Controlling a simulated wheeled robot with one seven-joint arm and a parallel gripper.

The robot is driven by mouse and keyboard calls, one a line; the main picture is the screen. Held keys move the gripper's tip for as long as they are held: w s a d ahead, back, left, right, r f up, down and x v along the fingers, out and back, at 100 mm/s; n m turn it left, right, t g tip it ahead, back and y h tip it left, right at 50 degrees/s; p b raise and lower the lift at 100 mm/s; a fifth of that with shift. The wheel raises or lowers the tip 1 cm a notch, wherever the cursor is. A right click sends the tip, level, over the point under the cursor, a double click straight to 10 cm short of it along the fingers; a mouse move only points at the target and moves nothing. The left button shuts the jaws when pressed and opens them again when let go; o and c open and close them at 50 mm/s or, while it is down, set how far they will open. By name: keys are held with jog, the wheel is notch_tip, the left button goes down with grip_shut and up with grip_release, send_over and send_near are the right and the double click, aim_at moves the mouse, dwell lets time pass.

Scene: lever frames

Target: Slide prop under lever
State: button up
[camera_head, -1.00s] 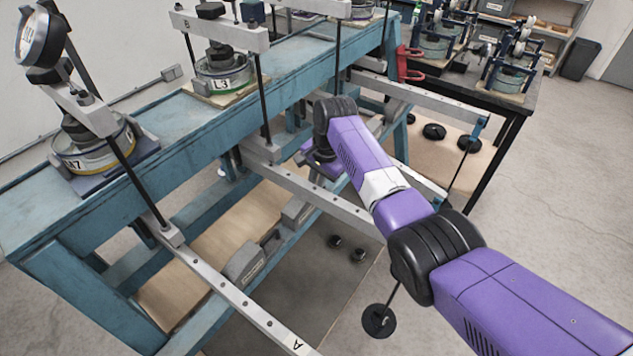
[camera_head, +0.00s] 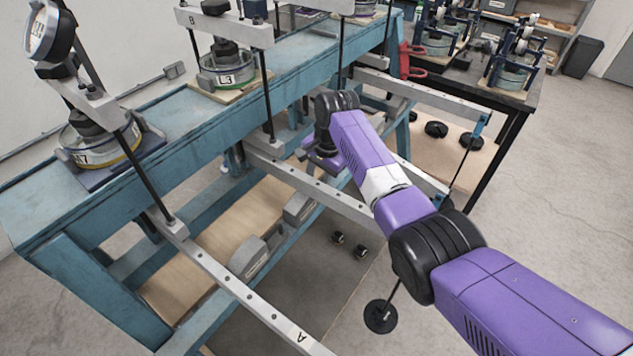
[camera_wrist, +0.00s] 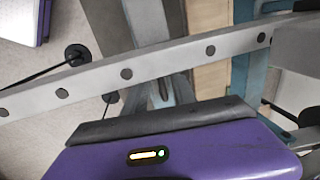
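Lever A (camera_head: 245,295) is a grey bar with holes, at the front left. A second holed lever (camera_head: 310,186) runs behind it and passes under my arm. Two grey block-shaped props (camera_head: 250,258) (camera_head: 299,208) sit on the blue frame's lower rail, one close to each lever. My gripper (camera_head: 322,160) is over the second lever, mostly hidden behind my wrist. In the wrist view, a holed lever (camera_wrist: 150,67) crosses beyond my purple gripper body (camera_wrist: 180,150). No fingertips show clearly, so I cannot tell whether it is open or holding anything.
The blue bench (camera_head: 180,120) carries round cells, including L3 (camera_head: 226,72), with thin vertical rods down to the levers. A hanging weight (camera_head: 380,316) is near the floor below my arm. A black table (camera_head: 500,105) stands at the right back. Floor at right is clear.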

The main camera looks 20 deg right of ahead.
notch_tip(320, 180, up, 7)
jog(key=s, duration=0.1)
jog(key=shift+d+f, duration=0.2)
jog(key=shift+d, duration=0.15)
jog(key=shift+s, duration=0.1)
